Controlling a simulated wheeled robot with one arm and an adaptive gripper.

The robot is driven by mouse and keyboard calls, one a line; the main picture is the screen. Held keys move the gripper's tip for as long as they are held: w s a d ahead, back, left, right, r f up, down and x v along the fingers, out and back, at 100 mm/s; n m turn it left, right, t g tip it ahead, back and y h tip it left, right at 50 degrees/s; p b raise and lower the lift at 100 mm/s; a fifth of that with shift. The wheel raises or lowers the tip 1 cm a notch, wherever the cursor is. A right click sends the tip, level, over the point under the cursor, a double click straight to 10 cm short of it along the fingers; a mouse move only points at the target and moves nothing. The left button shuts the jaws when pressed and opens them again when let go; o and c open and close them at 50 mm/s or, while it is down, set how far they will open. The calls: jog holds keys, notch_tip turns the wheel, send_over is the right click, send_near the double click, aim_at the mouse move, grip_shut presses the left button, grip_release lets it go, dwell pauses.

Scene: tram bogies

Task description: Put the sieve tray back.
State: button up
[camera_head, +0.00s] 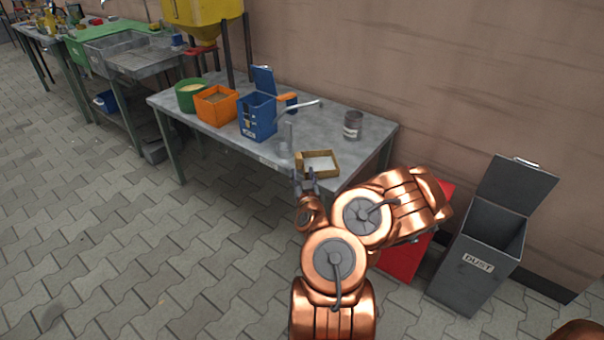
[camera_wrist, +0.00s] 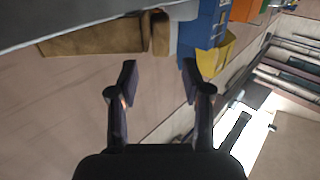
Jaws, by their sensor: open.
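The tray that looks like the sieve tray (camera_head: 319,164), a shallow tan frame with a pale inside, lies on the grey table's near right edge. In the wrist view its brown side (camera_wrist: 95,40) shows at the upper left, with a short brown block (camera_wrist: 160,34) at its end. My gripper (camera_head: 305,174) is at the table edge, just in front of the tray's left end. In the wrist view the fingers (camera_wrist: 160,75) stand apart with nothing between them, below the block in the picture. Whether they touch the tray cannot be told.
A blue box (camera_head: 257,117) with a raised lid, an orange bin (camera_head: 216,106), a green tub (camera_head: 191,96) and a dark can (camera_head: 352,125) stand on the table (camera_head: 230,136). A metal post with a spout (camera_head: 289,138) is left of the tray. A dust bin (camera_head: 472,268) stands right.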

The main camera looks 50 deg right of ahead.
jog(key=shift+p+v, duration=1)
jog(key=shift+p, duration=0.65)
jog(key=shift+r, duration=0.1)
jog(key=w+a+r+n+y, duration=0.1)
jog(key=w+a+n+y, duration=0.4)
jog(key=a, duration=0.6)
jog(key=w+a+r+n+y, duration=0.1)
jog(key=w+a+n+y, duration=0.2)
jog(key=w+a+y, duration=0.6)
jog(key=s+a+n+g, duration=0.2)
jog(key=s+a+g, duration=0.15)
jog(key=a, duration=0.65)
jog(key=s+a+r+g, duration=0.4)
jog(key=s+r, duration=0.1)
jog(key=s, duration=0.7)
jog(key=s+a+r+m+g+h, duration=0.1)
jog(key=s+a+r+g, duration=0.3)
jog(key=s, duration=0.9)
jog(key=s+a+r+g, duration=0.4)
jog(key=s+r, duration=0.4)
jog(key=s, duration=0.4)
jog(key=shift+s+a+m+h, duration=0.15)
jog(key=shift+a+m+h, duration=0.2)
jog(key=shift+a, duration=0.45)
jog(key=shift+r, duration=0.15)
jog(key=shift+c, duration=0.7)
